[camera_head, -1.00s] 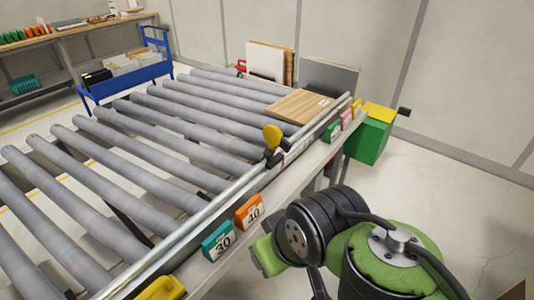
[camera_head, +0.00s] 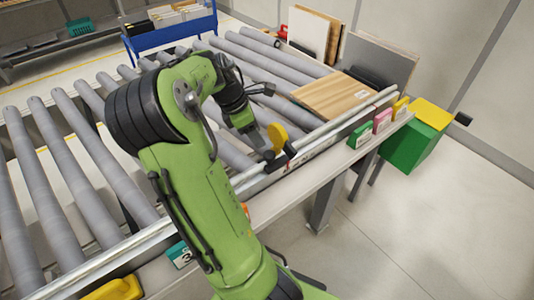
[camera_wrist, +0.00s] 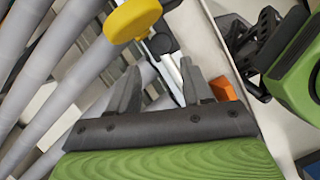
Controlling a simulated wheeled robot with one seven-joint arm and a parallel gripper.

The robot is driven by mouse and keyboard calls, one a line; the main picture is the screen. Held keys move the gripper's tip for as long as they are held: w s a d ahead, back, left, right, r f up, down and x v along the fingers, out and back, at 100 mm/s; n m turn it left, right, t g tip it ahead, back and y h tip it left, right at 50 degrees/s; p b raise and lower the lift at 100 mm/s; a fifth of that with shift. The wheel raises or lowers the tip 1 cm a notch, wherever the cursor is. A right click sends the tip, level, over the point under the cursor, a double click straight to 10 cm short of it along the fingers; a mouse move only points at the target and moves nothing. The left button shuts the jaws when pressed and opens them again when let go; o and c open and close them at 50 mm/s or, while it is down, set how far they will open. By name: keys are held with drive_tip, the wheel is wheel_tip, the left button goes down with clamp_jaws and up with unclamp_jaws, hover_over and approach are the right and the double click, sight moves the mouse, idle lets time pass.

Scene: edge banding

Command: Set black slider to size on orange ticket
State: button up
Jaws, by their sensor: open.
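The black slider (camera_head: 279,161) sits on the metal rail along the conveyor's near edge, with a yellow knob (camera_head: 277,136) standing on it. The slider (camera_wrist: 163,43) and its knob (camera_wrist: 131,18) also show in the wrist view, just beyond the fingertips. The orange ticket (camera_head: 245,208) is almost wholly hidden behind my arm; its number cannot be read now. An orange patch (camera_wrist: 222,88) shows right of the fingers in the wrist view. My gripper (camera_wrist: 160,76) is open and empty. In the head view my gripper (camera_head: 258,141) is just left of the knob, with its fingertips partly hidden.
A teal ticket (camera_head: 182,254) is on the front ledge at left; green (camera_head: 361,134), pink (camera_head: 382,120) and yellow (camera_head: 401,106) tickets are at right. A wooden board (camera_head: 330,95) lies on the rollers beyond the slider. A green box (camera_head: 410,146) stands at the ledge's far end.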

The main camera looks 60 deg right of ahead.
sight(269, 154)
drive_tip(key=b+x, duration=0.2)
drive_tip(key=x, duration=0.7)
drive_tip(key=shift+s, duration=0.1)
clamp_jaws()
